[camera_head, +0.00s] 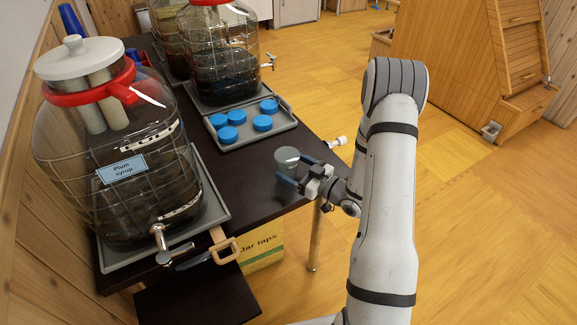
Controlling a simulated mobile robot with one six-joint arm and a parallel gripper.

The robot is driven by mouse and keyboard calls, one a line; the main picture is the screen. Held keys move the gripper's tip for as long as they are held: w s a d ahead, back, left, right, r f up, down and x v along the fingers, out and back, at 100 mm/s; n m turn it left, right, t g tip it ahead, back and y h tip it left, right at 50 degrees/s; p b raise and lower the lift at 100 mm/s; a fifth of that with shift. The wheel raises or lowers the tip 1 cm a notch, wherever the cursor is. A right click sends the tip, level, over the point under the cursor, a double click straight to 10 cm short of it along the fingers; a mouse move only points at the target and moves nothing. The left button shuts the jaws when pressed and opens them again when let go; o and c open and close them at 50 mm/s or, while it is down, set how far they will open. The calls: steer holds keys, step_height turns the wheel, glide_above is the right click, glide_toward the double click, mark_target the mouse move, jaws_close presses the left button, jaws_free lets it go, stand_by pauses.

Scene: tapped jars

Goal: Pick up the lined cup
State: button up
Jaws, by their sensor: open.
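A small grey-green cup (287,158) stands near the right edge of the dark table (245,185). It is too small in the picture to make out any lines on it. My gripper (292,170) reaches in from the right, low at the cup's height. Its dark blue fingers are open, with one on the near side of the cup and the other at its right side. The cup appears to be between or just in front of the fingertips; I cannot tell if they touch it. The fingers partly hide the cup's lower part.
A large jar (120,190) labelled "Plum syrup" stands on a grey tray at left, its tap over the front edge. Another tapped jar (222,60) stands behind. A grey tray (285,127) holds several blue lids. A yellow "Jar taps" box (262,248) sits below the table.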

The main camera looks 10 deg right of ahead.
steer(key=shift+x, duration=1.3)
steer(key=shift+c, duration=0.5)
steer(key=c, duration=1)
